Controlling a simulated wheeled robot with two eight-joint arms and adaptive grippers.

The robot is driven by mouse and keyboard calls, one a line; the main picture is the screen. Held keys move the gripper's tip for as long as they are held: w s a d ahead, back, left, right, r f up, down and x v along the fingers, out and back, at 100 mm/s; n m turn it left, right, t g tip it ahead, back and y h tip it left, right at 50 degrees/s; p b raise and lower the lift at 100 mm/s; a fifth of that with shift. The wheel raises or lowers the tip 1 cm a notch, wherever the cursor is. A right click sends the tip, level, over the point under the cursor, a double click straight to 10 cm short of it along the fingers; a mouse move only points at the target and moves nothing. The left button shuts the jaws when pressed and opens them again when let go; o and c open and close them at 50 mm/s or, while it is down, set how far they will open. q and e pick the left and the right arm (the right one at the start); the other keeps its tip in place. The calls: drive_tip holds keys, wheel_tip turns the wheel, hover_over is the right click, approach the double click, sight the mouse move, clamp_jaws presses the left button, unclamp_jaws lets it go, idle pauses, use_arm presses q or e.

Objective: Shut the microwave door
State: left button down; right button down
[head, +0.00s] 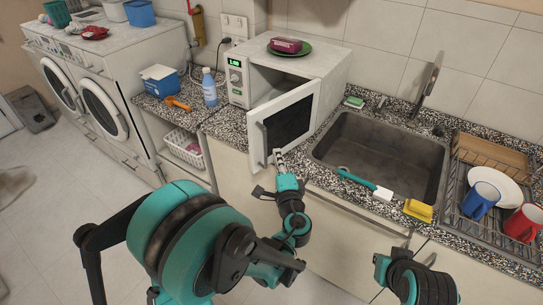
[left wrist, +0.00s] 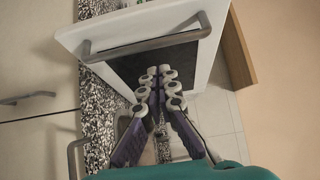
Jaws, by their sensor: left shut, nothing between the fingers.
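The white microwave (head: 318,62) stands on the granite counter against the wall, its control panel at the left. Its door (head: 308,103) is open, swung outward over the counter's front part, with a dark window and a handle at its free edge. The door also fills the upper part of the left wrist view (left wrist: 205,65), with the grey handle (left wrist: 140,46) across it. My left gripper (head: 277,153) is shut and empty by the door's lower edge; in the left wrist view its fingertips (left wrist: 165,71) overlap the dark window. Contact cannot be told.
A green plate with a dark red item (head: 287,45) sits on the microwave.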

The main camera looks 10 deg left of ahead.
use_arm(q)
drive_tip(key=shift+w+a, duration=0.2)
drive_tip(key=shift+a, duration=0.35)
drive_tip(key=shift+w+a, duration=0.2)
drive_tip(key=shift+a, duration=0.35)
use_arm(e)
drive_tip(key=shift+f, duration=0.25)
